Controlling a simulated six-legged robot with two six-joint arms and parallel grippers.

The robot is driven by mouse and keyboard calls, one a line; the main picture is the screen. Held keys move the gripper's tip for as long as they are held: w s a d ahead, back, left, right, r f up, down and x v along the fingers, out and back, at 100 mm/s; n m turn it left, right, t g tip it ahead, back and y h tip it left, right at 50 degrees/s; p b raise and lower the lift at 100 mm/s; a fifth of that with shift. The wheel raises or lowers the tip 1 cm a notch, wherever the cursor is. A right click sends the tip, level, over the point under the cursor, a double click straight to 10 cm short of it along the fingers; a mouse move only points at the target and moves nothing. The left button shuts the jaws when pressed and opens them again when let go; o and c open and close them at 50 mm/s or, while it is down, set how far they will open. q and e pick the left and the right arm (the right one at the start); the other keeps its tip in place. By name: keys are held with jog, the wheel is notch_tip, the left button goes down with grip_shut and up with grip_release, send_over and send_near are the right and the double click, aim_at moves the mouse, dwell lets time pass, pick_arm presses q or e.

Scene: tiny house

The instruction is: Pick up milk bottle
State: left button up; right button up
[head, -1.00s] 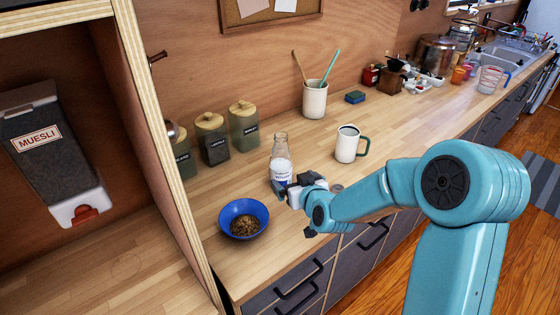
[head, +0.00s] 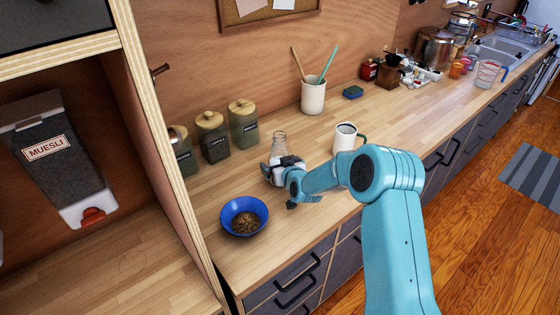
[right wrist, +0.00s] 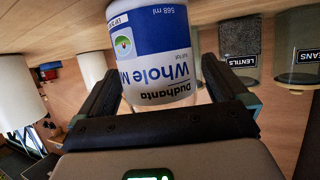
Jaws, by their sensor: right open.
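The milk bottle (head: 279,143) stands on the wooden counter, clear glass at its neck; its lower part is mostly hidden by my right gripper in the head view. In the right wrist view the bottle (right wrist: 155,62) appears upside down, with a blue and white "Whole Milk" label. My right gripper (head: 281,167) is open at the bottle's body, with one finger on each side of it. In the right wrist view a small gap shows at the left finger; I cannot tell whether the right finger touches. My left gripper is not in view.
A blue bowl (head: 244,226) of brown food is in front of the bottle. A white mug (head: 344,139) with a green handle stands to the right. Several lidded jars (head: 213,138) stand behind left. A utensil pot (head: 313,97) stands near the wall.

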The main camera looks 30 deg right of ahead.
jog(key=shift+f, duration=0.1)
jog(key=shift+w+d+f, duration=0.1)
jog(key=shift+w, duration=0.1)
jog(key=c, duration=1.4)
jog(key=shift+r, duration=0.25)
jog(key=shift+c, duration=0.8)
jog(key=shift+f, duration=0.1)
jog(key=shift+w, duration=0.1)
